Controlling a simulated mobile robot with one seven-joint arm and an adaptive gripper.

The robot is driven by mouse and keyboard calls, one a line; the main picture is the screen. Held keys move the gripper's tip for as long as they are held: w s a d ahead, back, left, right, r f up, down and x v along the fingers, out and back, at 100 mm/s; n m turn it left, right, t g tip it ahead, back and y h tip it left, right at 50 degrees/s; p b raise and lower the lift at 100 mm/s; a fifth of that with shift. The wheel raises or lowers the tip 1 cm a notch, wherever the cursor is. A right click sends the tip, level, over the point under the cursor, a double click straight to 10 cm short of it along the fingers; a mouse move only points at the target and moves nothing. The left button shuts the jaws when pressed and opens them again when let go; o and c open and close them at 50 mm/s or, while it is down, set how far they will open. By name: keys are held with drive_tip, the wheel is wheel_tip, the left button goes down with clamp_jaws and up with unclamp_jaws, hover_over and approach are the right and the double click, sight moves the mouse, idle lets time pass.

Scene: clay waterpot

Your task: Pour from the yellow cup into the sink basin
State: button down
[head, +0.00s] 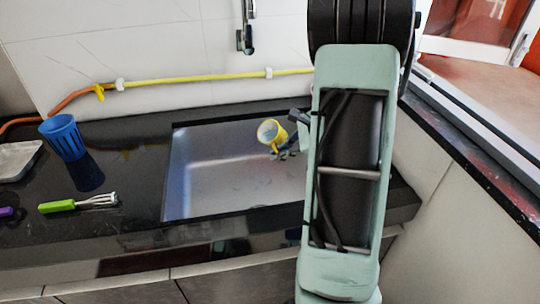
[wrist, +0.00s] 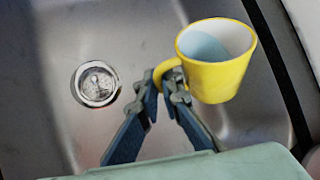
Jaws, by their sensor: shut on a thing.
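The yellow cup (wrist: 218,78) is in my gripper (wrist: 163,88), which is shut on its handle in the wrist view. The cup's pale inside shows, with a light blue-grey area in it; I cannot tell if that is liquid. In the head view the yellow cup (head: 270,132) is over the right part of the sink basin (head: 215,175), tilted with its mouth toward the camera. My gripper (head: 284,150) is partly hidden there behind my arm. The sink basin (wrist: 60,30) lies below the cup in the wrist view, with the round drain (wrist: 96,83) left of the gripper.
A faucet (head: 245,35) is on the wall behind, above a yellow hose (head: 190,79). My arm covers the counter's right part.

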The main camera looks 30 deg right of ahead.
drive_tip(key=shift+d+f+n+t+h+b, duration=0.15)
drive_tip(key=shift+h+b, duration=0.4)
drive_tip(key=shift+b, duration=0.55)
drive_tip(key=shift+d+f+n+t+h+b, duration=0.2)
drive_tip(key=shift+h+b, duration=0.35)
drive_tip(key=shift+b, duration=0.5)
drive_tip(key=shift+a+h+b, duration=0.1)
drive_tip(key=shift+h+b, duration=0.2)
drive_tip(key=shift+b, duration=0.65)
drive_tip(key=shift+n+h+b, duration=0.25)
drive_tip(key=shift+h+b, duration=0.05)
drive_tip(key=shift+b, duration=0.2)
drive_tip(key=shift+f+n+t+h+b, duration=0.45)
drive_tip(key=shift+h+b, duration=0.45)
drive_tip(key=shift+b, duration=1.8)
drive_tip(key=shift+t+h+b, duration=0.3)
drive_tip(key=shift+h+b, duration=0.1)
drive_tip(key=shift+b, duration=0.7)
idle(0.4)
drive_tip(key=shift+d+r, duration=0.1)
drive_tip(key=shift+d, duration=0.1)
drive_tip(key=shift+r+h, duration=0.15)
drive_tip(key=shift+h, duration=0.15)
